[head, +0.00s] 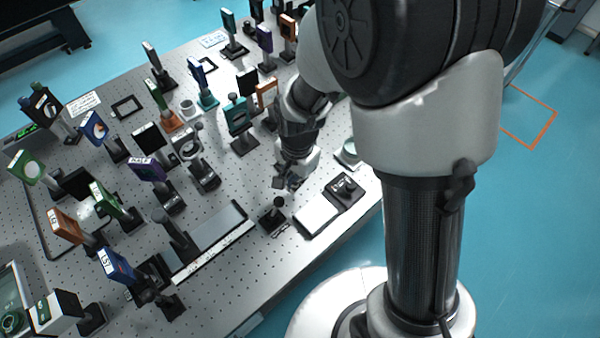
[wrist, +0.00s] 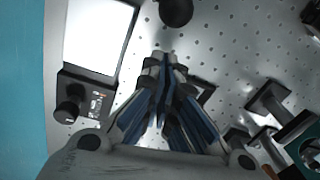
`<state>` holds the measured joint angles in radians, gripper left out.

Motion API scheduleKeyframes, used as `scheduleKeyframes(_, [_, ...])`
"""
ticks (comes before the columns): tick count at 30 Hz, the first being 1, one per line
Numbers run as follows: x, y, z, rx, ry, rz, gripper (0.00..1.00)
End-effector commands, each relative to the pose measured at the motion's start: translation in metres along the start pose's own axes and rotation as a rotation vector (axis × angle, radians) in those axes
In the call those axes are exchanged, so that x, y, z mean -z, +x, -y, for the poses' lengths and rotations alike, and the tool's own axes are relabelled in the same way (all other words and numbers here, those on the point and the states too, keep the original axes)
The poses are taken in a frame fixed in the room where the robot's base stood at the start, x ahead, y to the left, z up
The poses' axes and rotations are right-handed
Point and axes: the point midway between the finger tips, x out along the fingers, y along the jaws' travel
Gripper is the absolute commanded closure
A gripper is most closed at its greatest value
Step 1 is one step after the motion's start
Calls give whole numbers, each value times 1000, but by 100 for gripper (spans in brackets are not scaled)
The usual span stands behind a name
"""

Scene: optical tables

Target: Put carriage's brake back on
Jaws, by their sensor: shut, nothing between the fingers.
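My gripper (head: 288,180) is above the near right part of the optical table, with its fingers together and empty. In the wrist view the fingertips (wrist: 165,60) point toward a round black ball knob (wrist: 175,12) at the top edge, apart from it. In the head view this knob (head: 278,201) stands upright on a small dark base, just below my gripper. To its left is a long rail (head: 218,225) with a white scale strip and a dark carriage with a post (head: 177,238). I cannot tell which part is the brake.
A white screen panel (head: 316,213) and a black box with a knob (head: 345,188) lie right of the ball knob, near the table edge; the panel also shows in the wrist view (wrist: 96,35). Several optic mounts on posts crowd the perforated table (head: 235,290) to the left and back.

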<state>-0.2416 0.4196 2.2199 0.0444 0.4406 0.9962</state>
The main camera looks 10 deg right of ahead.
Motion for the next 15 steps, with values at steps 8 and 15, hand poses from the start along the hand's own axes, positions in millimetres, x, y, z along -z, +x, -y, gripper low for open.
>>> scheduleKeyframes(8, [-22, -9, 0, -1, -2, 0, 100])
scheduleKeyframes(15, [-22, -9, 0, -1, 0, 0, 100])
